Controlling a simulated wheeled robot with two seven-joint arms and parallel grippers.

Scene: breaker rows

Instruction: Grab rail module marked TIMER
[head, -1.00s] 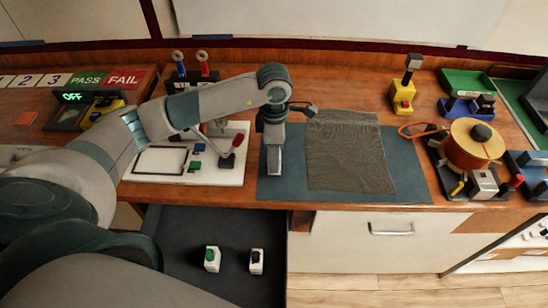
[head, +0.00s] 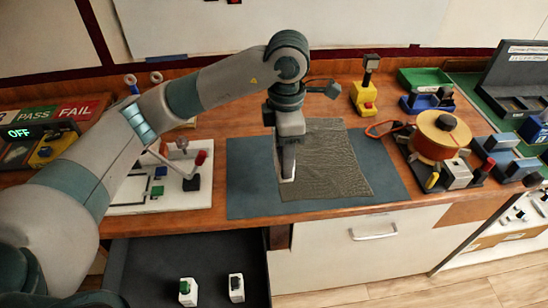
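No readable TIMER marking shows on anything. Two small white modules stand in the open dark drawer: one with a green top (head: 187,291) and one with a black top (head: 236,287). A grey-brown wrinkled cloth (head: 335,165) lies on the blue-grey mat (head: 250,190); anything under it is hidden. My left gripper (head: 288,177) points down at the left part of the cloth. Its fingers are seen edge-on, so their opening and any contact with the cloth are unclear. My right gripper is out of view.
The open drawer (head: 135,258) juts out below the worktop. A white board (head: 155,195) with small parts lies left of the mat. A yellow switch block (head: 363,97), an orange spool (head: 440,140) and blue blocks (head: 503,160) stand to the right. The mat's left strip is clear.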

